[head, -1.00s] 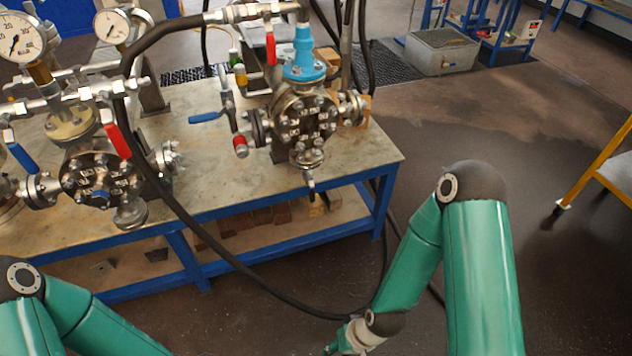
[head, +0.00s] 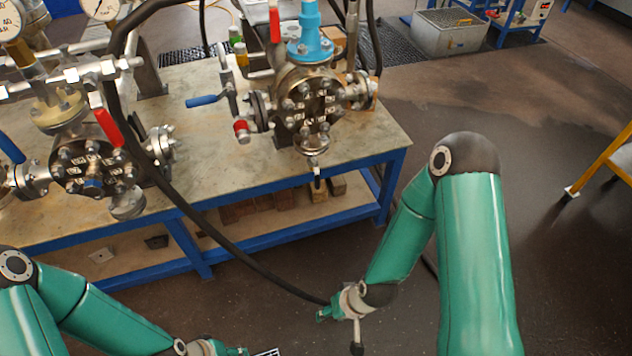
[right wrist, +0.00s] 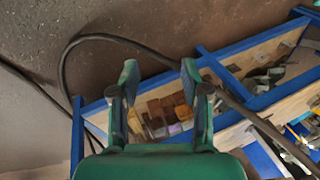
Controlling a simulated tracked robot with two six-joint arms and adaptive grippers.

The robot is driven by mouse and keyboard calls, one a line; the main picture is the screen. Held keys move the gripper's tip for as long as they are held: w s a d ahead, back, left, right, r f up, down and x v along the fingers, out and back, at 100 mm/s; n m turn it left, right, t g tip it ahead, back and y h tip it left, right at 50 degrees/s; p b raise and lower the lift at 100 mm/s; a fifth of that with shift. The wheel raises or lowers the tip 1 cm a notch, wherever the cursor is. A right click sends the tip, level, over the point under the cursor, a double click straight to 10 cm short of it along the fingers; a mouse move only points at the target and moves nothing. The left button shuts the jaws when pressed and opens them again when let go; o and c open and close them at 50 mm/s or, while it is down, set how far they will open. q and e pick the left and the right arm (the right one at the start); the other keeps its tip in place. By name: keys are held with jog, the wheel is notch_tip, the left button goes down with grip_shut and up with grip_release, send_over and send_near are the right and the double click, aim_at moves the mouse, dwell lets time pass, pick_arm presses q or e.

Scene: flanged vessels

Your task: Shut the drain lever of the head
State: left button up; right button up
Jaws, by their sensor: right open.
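The flanged head (head: 306,104) with the light blue cap (head: 309,40) stands at the back right of the bench. A small drain valve hangs under its bottom flange, and its dark lever (head: 317,182) points down past the bench's front edge. Whether the valve is open or shut is too small to tell. My right gripper (head: 326,312) is open and empty, in front of and below the bench, well apart from the lever. Its two green fingers (right wrist: 158,82) stand wide apart in the right wrist view. My left gripper (head: 240,351) shows only partly at the bottom edge.
A second flanged vessel (head: 92,168) with a red lever (head: 108,127) stands on the left. A blue-handled lever (head: 204,100) sits left of the head. A black hose (head: 230,258) loops down in front of the bench (head: 215,172). The floor on the right is mostly clear.

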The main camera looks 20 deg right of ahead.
jog(key=w+d+f+t+h+b, duration=0.1)
jog(key=w+f+t+b, duration=0.15)
jog(key=w+b, duration=0.3)
jog(key=w+d+f+t+b, duration=0.1)
jog(key=w+f+t+b, duration=0.1)
jog(key=w+f+b, duration=0.3)
jog(key=t+h+b, duration=0.5)
jog(key=t+b, duration=0.7)
jog(key=b, duration=0.8)
send_near(318, 180)
jog(key=shift+g, duration=0.25)
jog(key=w, duration=0.3)
jog(key=w+d, duration=0.1)
jog(key=w, duration=0.3)
jog(key=w+b, duration=0.1)
jog(key=w, duration=0.3)
jog(key=shift+d+r, duration=0.1)
jog(key=shift+d, duration=0.1)
grip_shut()
